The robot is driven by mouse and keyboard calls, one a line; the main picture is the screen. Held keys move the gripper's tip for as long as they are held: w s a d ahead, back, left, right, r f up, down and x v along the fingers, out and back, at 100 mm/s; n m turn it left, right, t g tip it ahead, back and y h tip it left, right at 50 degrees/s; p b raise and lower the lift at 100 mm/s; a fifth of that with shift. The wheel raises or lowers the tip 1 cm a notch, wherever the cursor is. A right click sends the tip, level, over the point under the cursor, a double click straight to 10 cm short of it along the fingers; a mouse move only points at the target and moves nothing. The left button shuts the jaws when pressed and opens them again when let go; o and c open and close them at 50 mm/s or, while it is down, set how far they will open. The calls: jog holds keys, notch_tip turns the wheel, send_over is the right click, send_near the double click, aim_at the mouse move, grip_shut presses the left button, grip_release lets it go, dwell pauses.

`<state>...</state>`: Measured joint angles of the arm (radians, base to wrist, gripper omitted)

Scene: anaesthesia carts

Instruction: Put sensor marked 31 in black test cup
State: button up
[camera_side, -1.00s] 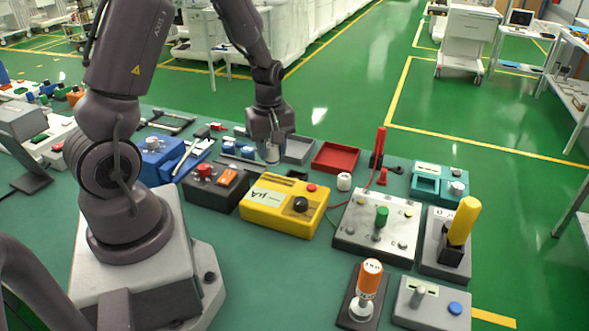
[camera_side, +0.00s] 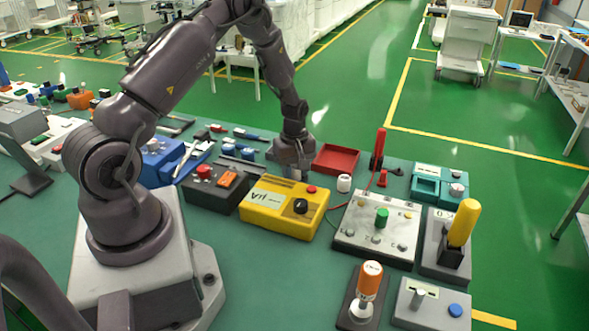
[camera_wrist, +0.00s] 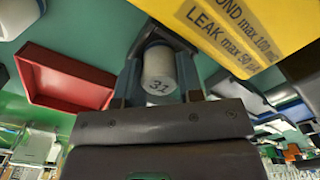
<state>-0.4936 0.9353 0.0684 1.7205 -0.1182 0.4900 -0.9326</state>
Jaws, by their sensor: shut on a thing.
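The sensor marked 31 (camera_wrist: 159,72) is a whitish cylinder with its number facing the wrist camera. My gripper (camera_wrist: 160,82) is shut on it, with one finger on each side. In the side view my gripper (camera_side: 298,173) points down just behind the yellow meter box (camera_side: 268,217), near its back edge. The sensor is mostly hidden by the fingers there. I cannot clearly make out the black test cup; a dark curved edge shows beyond the sensor in the wrist view, but I cannot tell what it is.
A red tray (camera_side: 336,159) lies close to the right of my gripper. A white cylinder (camera_side: 344,183) stands beside the meter box. A grey panel with a green knob (camera_side: 381,217) and a teal block (camera_side: 427,179) stand further right.

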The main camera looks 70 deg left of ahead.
jog(key=shift+f, duration=0.15)
jog(key=o, duration=0.7)
